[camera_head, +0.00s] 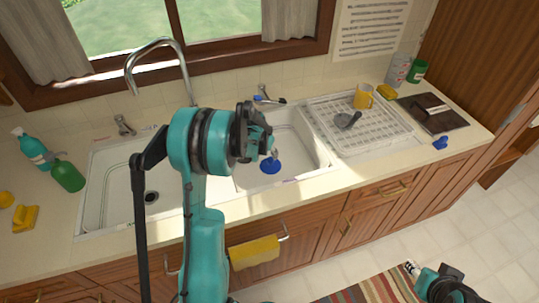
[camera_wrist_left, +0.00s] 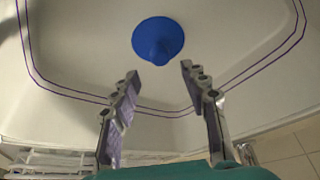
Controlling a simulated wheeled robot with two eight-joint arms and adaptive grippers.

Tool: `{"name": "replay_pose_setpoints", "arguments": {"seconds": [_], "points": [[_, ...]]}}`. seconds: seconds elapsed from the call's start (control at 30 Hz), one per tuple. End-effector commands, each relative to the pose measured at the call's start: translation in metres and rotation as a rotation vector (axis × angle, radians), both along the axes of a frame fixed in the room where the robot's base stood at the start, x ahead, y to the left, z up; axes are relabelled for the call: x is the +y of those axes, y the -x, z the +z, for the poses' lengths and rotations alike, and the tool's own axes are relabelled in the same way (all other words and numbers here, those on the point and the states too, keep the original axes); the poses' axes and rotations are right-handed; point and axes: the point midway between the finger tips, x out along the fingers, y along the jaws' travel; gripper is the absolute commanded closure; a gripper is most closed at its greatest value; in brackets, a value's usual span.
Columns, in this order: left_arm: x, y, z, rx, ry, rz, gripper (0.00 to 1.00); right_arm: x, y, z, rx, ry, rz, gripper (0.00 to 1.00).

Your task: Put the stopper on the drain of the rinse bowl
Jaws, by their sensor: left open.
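The blue round stopper (camera_head: 270,166) with a raised knob lies in the right-hand sink bowl (camera_head: 308,148). In the left wrist view the stopper (camera_wrist_left: 158,40) sits on the white bowl floor, just beyond my fingertips. I cannot see whether a drain is beneath it. My left gripper (camera_head: 272,152) hangs over this bowl and is open and empty; in the left wrist view its fingers (camera_wrist_left: 160,71) are apart, touching nothing. The left-hand bowl (camera_head: 110,185) has a dark open drain (camera_head: 151,197). My right gripper (camera_head: 412,269) is low over the floor at bottom right; its jaws are unclear.
A tall faucet (camera_head: 156,45) rises behind the sink. A white dish rack (camera_head: 385,130) with a yellow mug (camera_head: 363,96) and a grey ladle stands on the right. Green bottles (camera_head: 67,175) stand on the left. A yellow towel (camera_head: 254,252) hangs in front.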

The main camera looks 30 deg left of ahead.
Motion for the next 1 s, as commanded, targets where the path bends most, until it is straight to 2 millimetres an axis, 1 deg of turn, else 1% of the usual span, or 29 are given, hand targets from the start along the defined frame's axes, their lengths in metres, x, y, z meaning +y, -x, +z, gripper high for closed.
{"name": "replay_pose_setpoints", "arguments": {"seconds": [0.03, 0.1, 0.23, 0.3, 0.37, 0.47, 0.5, 0.57, 0.6, 0.67, 0.73, 0.83, 0.93, 1.0], "points": [[0.0, 0.004, 0.012, 0.0, 0.0, 0.0, 0.55, 0.0, 0.0, 0.005, 0.0, 0.0, 0.0, 0.6], [-0.001, 0.008, 0.021, 0.0, 0.0, 0.0, 0.55, 0.0, 0.0, 0.008, 0.0, 0.0, 0.0, 0.6], [-0.001, 0.013, 0.033, 0.0, 0.0, 0.0, 0.55, 0.0, 0.0, 0.011, 0.0, 0.0, 0.0, 0.6], [-0.004, 0.016, 0.039, -0.002, -0.001, -0.001, 0.55, 0.0, 0.0, 0.011, 0.0, 0.0, 0.0, 0.6], [-0.012, 0.02, 0.049, -0.007, -0.003, -0.003, 0.55, 0.0, 0.0, 0.011, 0.0, 0.0, 0.0, 0.6], [-0.035, 0.032, 0.075, -0.02, -0.008, -0.01, 0.55, 0.0, 0.0, 0.011, 0.0, 0.0, 0.0, 0.6], [-0.047, 0.04, 0.089, -0.029, -0.01, -0.012, 0.55, 0.0, 0.0, 0.011, 0.0, 0.0, 0.0, 0.6], [-0.068, 0.056, 0.11, -0.044, -0.015, -0.018, 0.55, 0.0, 0.0, 0.011, 0.0, 0.0, 0.0, 0.6], [-0.082, 0.067, 0.123, -0.056, -0.019, -0.022, 0.55, 0.0, 0.0, 0.011, 0.0, 0.0, 0.0, 0.6], [-0.102, 0.085, 0.14, -0.072, -0.021, -0.027, 0.55, 0.0, 0.0, 0.011, 0.0, 0.0, 0.0, 0.6], [-0.123, 0.109, 0.156, -0.093, -0.023, -0.033, 0.55, 0.0, 0.0, 0.011, 0.0, 0.0, 0.0, 0.6], [-0.151, 0.144, 0.172, -0.123, -0.025, -0.044, 0.55, 0.0, 0.0, 0.011, 0.0, 0.0, 0.0, 0.6], [-0.174, 0.18, 0.179, -0.154, -0.024, -0.054, 0.55, 0.0, 0.0, 0.011, 0.0, 0.0, 0.0, 0.6], [-0.187, 0.203, 0.18, -0.174, -0.021, -0.061, 0.55, 0.0, 0.0, 0.011, 0.0, 0.0, 0.0, 0.6]]}}
